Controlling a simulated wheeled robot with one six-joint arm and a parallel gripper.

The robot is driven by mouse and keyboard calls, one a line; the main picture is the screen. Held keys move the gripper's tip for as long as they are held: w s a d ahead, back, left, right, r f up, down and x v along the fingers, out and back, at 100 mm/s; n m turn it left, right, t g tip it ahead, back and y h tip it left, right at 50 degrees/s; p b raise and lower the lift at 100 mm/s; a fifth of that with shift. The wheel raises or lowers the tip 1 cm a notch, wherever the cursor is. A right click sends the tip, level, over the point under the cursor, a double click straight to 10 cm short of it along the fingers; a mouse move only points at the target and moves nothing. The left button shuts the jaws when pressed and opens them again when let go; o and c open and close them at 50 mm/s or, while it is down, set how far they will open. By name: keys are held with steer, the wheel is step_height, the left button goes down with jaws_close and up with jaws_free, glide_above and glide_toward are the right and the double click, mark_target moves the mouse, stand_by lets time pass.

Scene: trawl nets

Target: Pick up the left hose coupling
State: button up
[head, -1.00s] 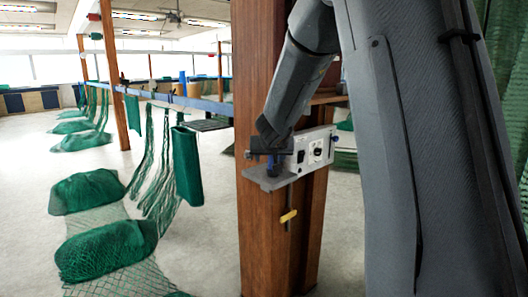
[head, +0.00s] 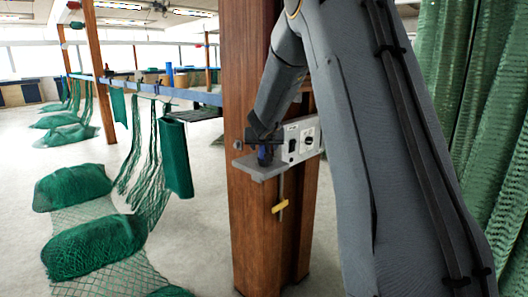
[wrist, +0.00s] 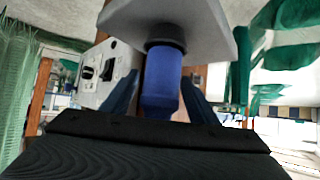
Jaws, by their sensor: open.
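A blue hose coupling (wrist: 162,80) with a dark collar stands at a grey bracket shelf (wrist: 205,18) on a wooden post. In the wrist view it lies between the two fingers of my gripper (wrist: 159,95), with a visible gap on each side. My gripper is open around it and does not visibly press on it. In the head view my gripper (head: 264,142) is at the shelf (head: 258,172), and only a small part of the blue coupling (head: 265,156) shows below it. I see no second coupling; my arm hides part of the post.
A white panel box (head: 302,138) with a socket is fixed to the wooden post (head: 248,225), close beside my gripper. A yellow handle (head: 280,206) hangs below. Green nets (head: 95,245) lie on the floor at left. A green net curtain (head: 480,120) hangs at right.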

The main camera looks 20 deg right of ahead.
steer(key=shift+r, duration=0.1)
jaws_close()
step_height(320, 180, up, 10)
steer(key=p, duration=0.8)
